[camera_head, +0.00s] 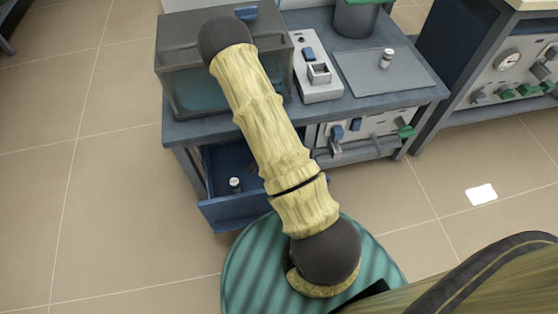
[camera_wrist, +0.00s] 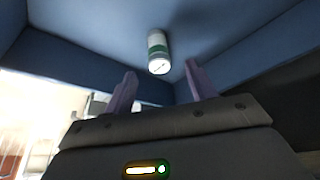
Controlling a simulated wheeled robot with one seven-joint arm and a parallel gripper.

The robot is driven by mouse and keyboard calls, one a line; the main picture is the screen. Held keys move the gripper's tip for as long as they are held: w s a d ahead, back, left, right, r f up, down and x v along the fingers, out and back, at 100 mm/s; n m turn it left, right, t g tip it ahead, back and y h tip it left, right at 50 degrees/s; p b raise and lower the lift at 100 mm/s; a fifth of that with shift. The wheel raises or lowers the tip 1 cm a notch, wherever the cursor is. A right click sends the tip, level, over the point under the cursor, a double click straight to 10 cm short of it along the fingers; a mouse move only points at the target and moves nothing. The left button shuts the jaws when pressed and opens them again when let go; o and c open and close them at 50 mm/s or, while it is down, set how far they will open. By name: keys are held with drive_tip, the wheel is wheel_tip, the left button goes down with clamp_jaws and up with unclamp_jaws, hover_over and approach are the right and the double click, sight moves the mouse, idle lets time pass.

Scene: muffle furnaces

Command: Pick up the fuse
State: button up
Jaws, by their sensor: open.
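A small white fuse (camera_head: 235,184) with a dark top stands in the open blue drawer (camera_head: 238,214) under the bench. In the wrist view the fuse (camera_wrist: 158,52) shows a green band and a printed white end, with the blue drawer (camera_wrist: 90,40) around it. My gripper (camera_wrist: 161,76) is open and empty, its two purple fingers pointing toward the fuse, which appears beyond the tips and roughly between them. In the head view my arm hides the gripper.
The grey bench (camera_head: 400,102) carries a glass-sided tank (camera_head: 185,75), a switch box (camera_head: 318,78), the grey mat (camera_head: 365,80) and a dark pot (camera_head: 355,18). The drawer walls closely bound the gripper's space. Another bench with a gauge (camera_head: 508,60) stands right. Tiled floor is clear at left.

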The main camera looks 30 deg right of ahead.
drive_tip(key=shift+b+x, duration=0.7)
drive_tip(key=shift+x, duration=0.45)
drive_tip(key=shift+f, duration=0.1)
drive_tip(key=b+x, duration=0.3)
drive_tip(key=x, duration=0.1)
drive_tip(key=shift+s+f+b, duration=0.15)
drive_tip(key=shift+f+b, duration=0.25)
drive_tip(key=shift+d+f, duration=0.1)
drive_tip(key=shift+f, duration=0.1)
drive_tip(key=shift+r, duration=0.1)
drive_tip(key=shift+c, duration=0.5)
drive_tip(key=c, duration=1)
